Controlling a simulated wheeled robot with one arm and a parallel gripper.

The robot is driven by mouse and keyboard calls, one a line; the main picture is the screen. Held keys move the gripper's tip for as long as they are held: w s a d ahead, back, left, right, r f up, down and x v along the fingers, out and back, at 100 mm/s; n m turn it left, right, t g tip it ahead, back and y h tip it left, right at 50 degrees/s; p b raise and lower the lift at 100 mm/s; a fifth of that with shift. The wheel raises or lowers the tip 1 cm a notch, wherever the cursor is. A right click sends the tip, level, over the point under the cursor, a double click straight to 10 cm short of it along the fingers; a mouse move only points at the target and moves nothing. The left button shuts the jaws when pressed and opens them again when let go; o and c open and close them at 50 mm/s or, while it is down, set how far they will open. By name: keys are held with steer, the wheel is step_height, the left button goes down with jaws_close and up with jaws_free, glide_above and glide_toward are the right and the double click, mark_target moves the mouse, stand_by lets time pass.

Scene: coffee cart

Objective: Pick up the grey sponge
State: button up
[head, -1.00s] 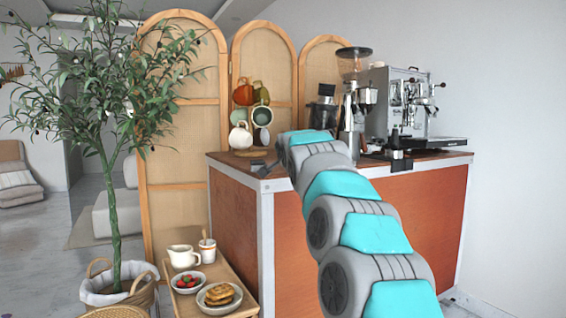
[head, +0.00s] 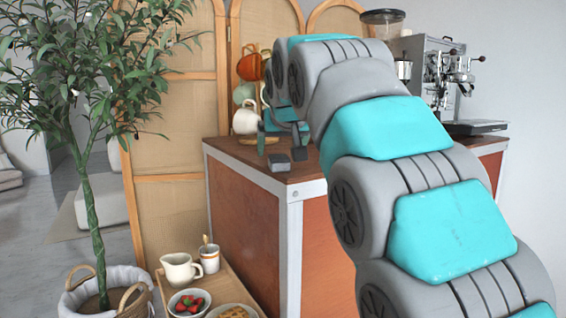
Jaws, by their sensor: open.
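The grey sponge (head: 279,162) is a small block lying near the front left corner of the wooden counter top (head: 316,168). My gripper (head: 281,148) points down just above and behind it in the picture. Its two dark fingers are apart, one to each side of the sponge, with nothing between them that I can make out. I cannot tell how much height is left between the fingertips and the sponge. My arm crosses the right half of the head view and hides much of the counter.
Mugs (head: 246,119) hang on a stand just behind my gripper. An espresso machine (head: 440,75) and a grinder stand at the right, partly behind my arm. A low wooden tray table (head: 213,292) with a jug (head: 181,271), a cup and bowls is below left.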

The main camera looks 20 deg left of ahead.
mark_target(278, 156)
steer(key=x, duration=0.5)
steer(key=shift+w, duration=0.1)
steer(key=shift+c, duration=0.2)
jaws_close()
stand_by(0.4)
steer(key=shift+r, duration=0.2)
steer(key=shift+r+p, duration=0.4)
steer(key=shift+r, duration=1)
steer(key=shift+r, duration=0.1)
